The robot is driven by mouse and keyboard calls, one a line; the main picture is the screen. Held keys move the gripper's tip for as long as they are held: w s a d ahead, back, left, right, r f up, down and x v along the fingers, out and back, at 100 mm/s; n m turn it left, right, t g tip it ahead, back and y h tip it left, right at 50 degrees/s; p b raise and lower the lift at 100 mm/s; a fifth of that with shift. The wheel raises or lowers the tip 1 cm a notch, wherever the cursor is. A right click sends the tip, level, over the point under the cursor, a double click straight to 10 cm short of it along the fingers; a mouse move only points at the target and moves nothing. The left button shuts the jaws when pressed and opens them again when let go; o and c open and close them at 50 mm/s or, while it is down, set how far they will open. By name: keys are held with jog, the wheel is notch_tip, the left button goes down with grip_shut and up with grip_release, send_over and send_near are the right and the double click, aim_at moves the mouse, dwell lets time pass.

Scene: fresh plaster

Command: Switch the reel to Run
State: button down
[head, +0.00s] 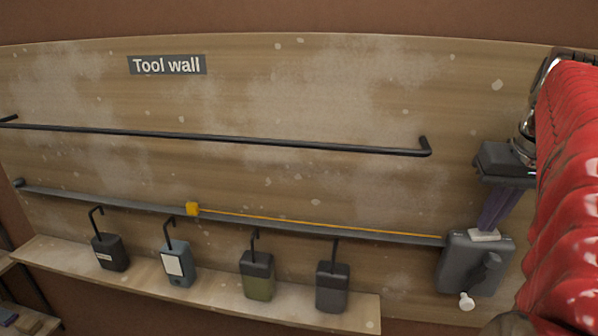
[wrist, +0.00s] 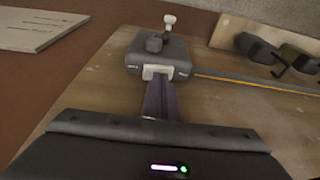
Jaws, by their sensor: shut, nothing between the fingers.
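The reel is a dark grey box (head: 455,268) at the right end of the lower rail in the head view; it also shows in the wrist view (wrist: 133,58). A dark knob (head: 490,265) and a white ball-ended piece (head: 466,301) stick out of it. A white piece (head: 484,236) on its upper side also shows in the wrist view (wrist: 157,72), between two small labels too blurred to read. My gripper (head: 488,228), with purple fingers, is shut and empty. Its tips are at the white piece; I cannot tell whether they touch.
A yellow line runs from the reel along the rail (head: 330,233) to a yellow block (head: 192,209). A black bar (head: 220,138) crosses the wall above. My red-sleeved arm fills the right side.

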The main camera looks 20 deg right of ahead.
jog(key=shift+r, duration=0.1)
dwell(0.3)
jog(key=shift+w+r, duration=0.1)
jog(key=shift+r, duration=0.4)
jog(key=a+r, duration=0.4)
jog(key=r, duration=0.7)
jog(key=shift+s+a+r, duration=0.2)
jog(key=shift+a+r, duration=0.15)
jog(key=shift+a, duration=0.05)
jog(key=shift+a, duration=0.1)
